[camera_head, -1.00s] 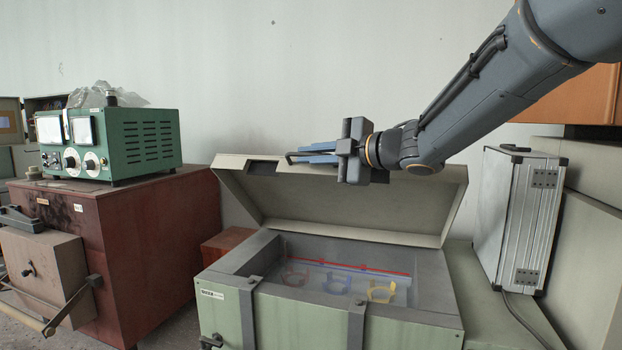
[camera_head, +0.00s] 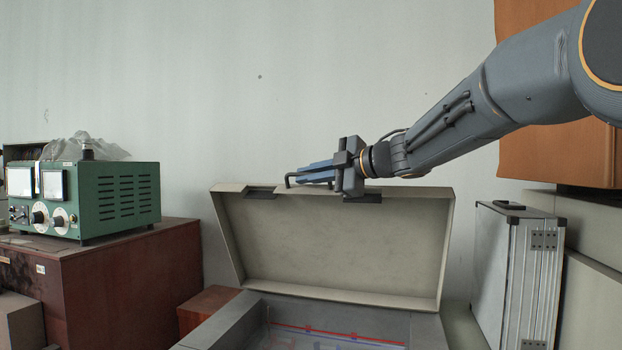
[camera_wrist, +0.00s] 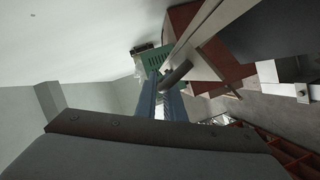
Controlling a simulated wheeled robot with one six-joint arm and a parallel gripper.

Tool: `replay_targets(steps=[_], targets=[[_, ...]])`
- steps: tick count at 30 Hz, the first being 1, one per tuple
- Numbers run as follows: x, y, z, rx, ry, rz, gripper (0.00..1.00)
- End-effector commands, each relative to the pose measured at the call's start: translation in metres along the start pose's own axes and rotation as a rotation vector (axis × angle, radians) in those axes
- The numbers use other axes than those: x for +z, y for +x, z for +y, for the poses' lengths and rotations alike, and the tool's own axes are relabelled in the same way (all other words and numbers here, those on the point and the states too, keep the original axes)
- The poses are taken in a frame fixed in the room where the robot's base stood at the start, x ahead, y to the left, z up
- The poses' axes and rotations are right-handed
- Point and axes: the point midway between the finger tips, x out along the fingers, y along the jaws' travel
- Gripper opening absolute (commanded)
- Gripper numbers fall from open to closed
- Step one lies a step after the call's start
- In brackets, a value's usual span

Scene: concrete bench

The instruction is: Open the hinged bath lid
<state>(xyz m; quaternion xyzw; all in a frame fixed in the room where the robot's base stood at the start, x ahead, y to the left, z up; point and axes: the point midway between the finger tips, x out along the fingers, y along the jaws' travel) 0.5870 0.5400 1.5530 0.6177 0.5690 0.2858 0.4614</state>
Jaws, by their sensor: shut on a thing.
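The bath lid (camera_head: 335,240) stands raised at the back of the bath, hinged along its lower edge, its pale inner face showing in the head view. The bath (camera_head: 232,318) is open below it, with a red rail and coloured fittings partly cut off by the frame. My gripper (camera_head: 308,175) is at the lid's top edge, shut on the dark lid handle (camera_head: 292,181). In the wrist view the blue fingers (camera_wrist: 163,102) close at a dark bar beside the lid's edge (camera_wrist: 193,38).
A green instrument (camera_head: 118,195) sits on a red-brown cabinet (camera_head: 130,275) at the left. A silver case (camera_head: 525,265) stands close to the right of the lid. An orange cabinet (camera_head: 550,155) hangs at the upper right. The wall is behind the lid.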

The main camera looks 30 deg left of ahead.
Motion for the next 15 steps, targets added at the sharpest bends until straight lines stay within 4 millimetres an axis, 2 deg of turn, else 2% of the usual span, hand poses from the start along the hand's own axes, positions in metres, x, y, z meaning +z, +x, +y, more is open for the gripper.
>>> replay_targets(steps=[8, 9, 11, 15], targets=[[0.0012, 0.0007, -0.0023, -0.004, -0.002, -0.002, 0.00], [0.0011, 0.0008, -0.0023, -0.004, -0.002, -0.002, 0.15], [0.0009, 0.0008, -0.0022, -0.003, -0.002, -0.002, 0.26], [0.0003, 0.0009, -0.0018, -0.003, -0.001, -0.001, 0.27]])
